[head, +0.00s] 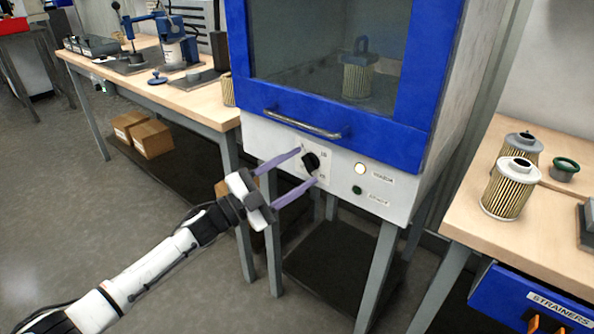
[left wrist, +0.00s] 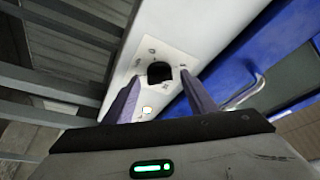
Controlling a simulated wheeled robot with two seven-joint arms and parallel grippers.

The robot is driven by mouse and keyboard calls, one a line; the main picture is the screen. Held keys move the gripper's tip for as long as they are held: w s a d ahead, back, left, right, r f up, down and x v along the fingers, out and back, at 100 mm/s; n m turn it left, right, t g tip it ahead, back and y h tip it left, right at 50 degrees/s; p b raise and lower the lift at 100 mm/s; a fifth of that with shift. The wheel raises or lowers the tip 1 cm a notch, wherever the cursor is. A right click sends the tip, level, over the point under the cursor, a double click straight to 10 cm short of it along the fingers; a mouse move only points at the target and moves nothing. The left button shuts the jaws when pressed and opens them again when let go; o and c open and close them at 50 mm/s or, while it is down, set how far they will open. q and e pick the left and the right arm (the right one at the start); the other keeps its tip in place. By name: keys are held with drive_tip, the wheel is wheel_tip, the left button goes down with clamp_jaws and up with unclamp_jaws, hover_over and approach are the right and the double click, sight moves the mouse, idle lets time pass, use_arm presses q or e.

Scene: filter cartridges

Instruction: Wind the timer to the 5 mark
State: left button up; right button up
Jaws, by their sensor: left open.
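The timer is a black knob (head: 311,161) on a pale dial plate (head: 322,155) on the white front panel below the blue door. The marks on the plate are too small to read. My left gripper (head: 308,166) is open, with its purple fingers pointing at the panel, one above and one below the knob in the head view. In the left wrist view the knob (left wrist: 159,72) sits between the two fingertips, and the fingers look apart from it. Whether the fingertips reach the panel is unclear. My right gripper is not in view.
The cabinet's blue door (head: 345,115) has a metal handle (head: 302,124) just above the dial. Filter cartridges (head: 508,190) stand on the right table (head: 455,215). A workbench (head: 205,100) is at the left.

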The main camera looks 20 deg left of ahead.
use_arm(q)
drive_tip(key=v, duration=1)
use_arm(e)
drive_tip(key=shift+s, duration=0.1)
use_arm(q)
drive_tip(key=shift+a+f, duration=0.1)
drive_tip(key=s+d+f+n+g+y+p, duration=0.3)
drive_tip(key=s+f+n, duration=0.5)
drive_tip(key=s, duration=0.5)
drive_tip(key=s+d+f+n+g+y+p, duration=0.4)
drive_tip(key=s+d+f+n+y, duration=0.3)
drive_tip(key=s+f, duration=0.4)
drive_tip(key=s+n+p, duration=0.1)
drive_tip(key=s, duration=0.2)
drive_tip(key=shift+d+f+n+g+p, duration=0.25)
drive_tip(key=shift+n+g+p, duration=0.05)
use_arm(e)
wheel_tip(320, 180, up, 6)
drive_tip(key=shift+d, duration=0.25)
